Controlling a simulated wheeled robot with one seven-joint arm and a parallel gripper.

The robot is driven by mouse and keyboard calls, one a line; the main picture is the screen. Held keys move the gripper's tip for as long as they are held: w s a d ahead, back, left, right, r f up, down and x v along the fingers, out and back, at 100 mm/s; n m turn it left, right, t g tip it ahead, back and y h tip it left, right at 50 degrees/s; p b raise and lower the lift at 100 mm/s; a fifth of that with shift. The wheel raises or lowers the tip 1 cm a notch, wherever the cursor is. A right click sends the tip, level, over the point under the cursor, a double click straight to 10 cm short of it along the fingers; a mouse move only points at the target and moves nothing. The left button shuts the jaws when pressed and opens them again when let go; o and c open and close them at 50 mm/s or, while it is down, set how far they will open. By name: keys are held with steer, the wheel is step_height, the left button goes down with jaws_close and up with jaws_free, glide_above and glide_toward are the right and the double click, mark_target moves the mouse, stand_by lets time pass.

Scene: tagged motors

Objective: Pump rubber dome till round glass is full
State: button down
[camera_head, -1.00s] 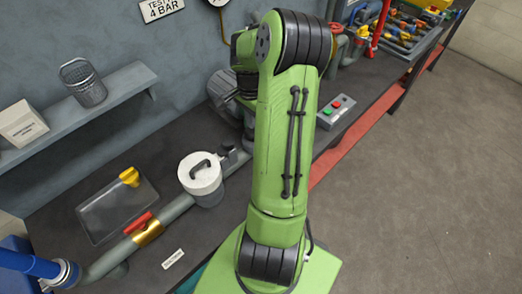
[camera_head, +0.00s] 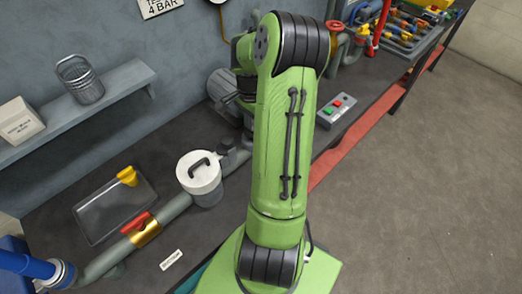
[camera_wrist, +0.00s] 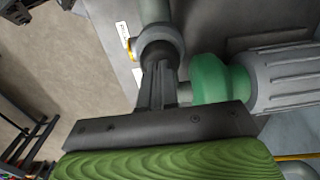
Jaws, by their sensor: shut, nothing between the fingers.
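My gripper (camera_wrist: 158,84) shows in the wrist view, its dark fingers together and empty. Their tips are at a dark rounded part (camera_wrist: 160,54) set in a grey pipe fitting; this may be the rubber dome, and I cannot tell whether they touch it. A brass-coloured ring (camera_wrist: 130,48) sits at the left side of that fitting. I cannot make out a round glass or its fill level in either view. In the head view my green arm hides my gripper and the bench behind it.
A green coupling (camera_wrist: 208,78) and a ribbed grey motor (camera_wrist: 285,78) lie close right of my fingers.

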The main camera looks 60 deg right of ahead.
steer(key=shift+f+b, duration=0.4)
steer(key=shift+f, duration=0.15)
step_height(320, 180, up, 3)
steer(key=p, duration=0.3)
steer(key=shift+r, duration=0.2)
steer(key=shift+f, duration=0.15)
steer(key=shift+b, duration=0.3)
steer(key=shift+f+b, duration=1.15)
steer(key=shift+f, duration=0.4)
steer(key=shift+r+p, duration=1.2)
steer(key=shift+r, duration=0.35)
